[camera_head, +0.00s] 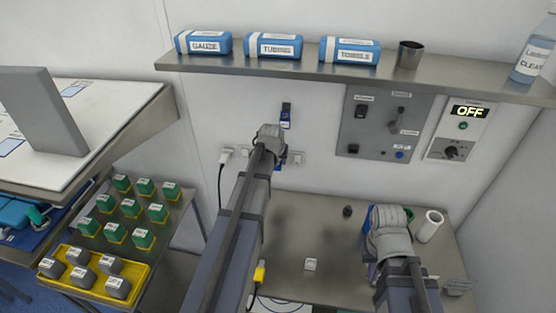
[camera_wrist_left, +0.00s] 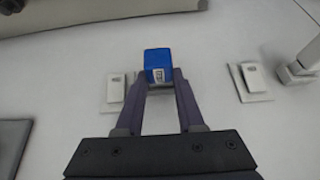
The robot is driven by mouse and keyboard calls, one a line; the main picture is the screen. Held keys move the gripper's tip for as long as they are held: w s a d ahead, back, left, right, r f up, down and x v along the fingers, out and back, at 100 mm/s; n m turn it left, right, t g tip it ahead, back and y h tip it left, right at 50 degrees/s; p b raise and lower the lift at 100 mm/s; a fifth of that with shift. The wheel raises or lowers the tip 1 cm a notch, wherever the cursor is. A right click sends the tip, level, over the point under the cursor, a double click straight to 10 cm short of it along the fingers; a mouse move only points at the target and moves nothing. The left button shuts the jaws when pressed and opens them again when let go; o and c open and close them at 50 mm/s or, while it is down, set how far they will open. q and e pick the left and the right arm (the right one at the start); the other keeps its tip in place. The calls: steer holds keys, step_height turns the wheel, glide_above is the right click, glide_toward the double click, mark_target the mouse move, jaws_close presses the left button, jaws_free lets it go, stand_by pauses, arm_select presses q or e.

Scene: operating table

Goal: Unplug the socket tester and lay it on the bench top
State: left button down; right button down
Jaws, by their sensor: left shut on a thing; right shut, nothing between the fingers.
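The socket tester is a small blue block (camera_wrist_left: 158,62) with a pale label, in the left wrist view. My left gripper (camera_wrist_left: 159,78) is shut on it, one finger on each side, at the wall with the row of sockets. Whether the tester is still seated in a socket cannot be told. In the head view my left gripper (camera_head: 279,157) is at the socket row and my arm hides most of the tester. My right gripper (camera_head: 373,262) is shut and empty over the bench top (camera_head: 330,272); my wrist partly hides its fingers.
A white plug (camera_head: 226,155) with a black cable is left along the socket row. A shelf (camera_head: 300,70) overhangs above. The middle bench is mostly clear.

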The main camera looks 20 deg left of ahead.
arm_select(q)
steer(key=shift+s+d, duration=0.2)
steer(key=shift+s, duration=0.6)
stand_by(0.9)
steer(key=shift+s, duration=0.2)
steer(key=shift+s+d, duration=0.1)
steer(key=shift+s, duration=0.1)
stand_by(0.3)
steer(key=shift+s+d, duration=0.1)
steer(key=shift+s, duration=0.25)
steer(key=shift+s+d, duration=0.1)
steer(key=shift+s, duration=0.35)
steer(key=shift+s+d, duration=0.15)
steer(key=shift+s, duration=0.4)
stand_by(0.4)
steer(key=p, duration=0.8)
glide_toward(277, 167)
steer(key=shift+r, duration=0.1)
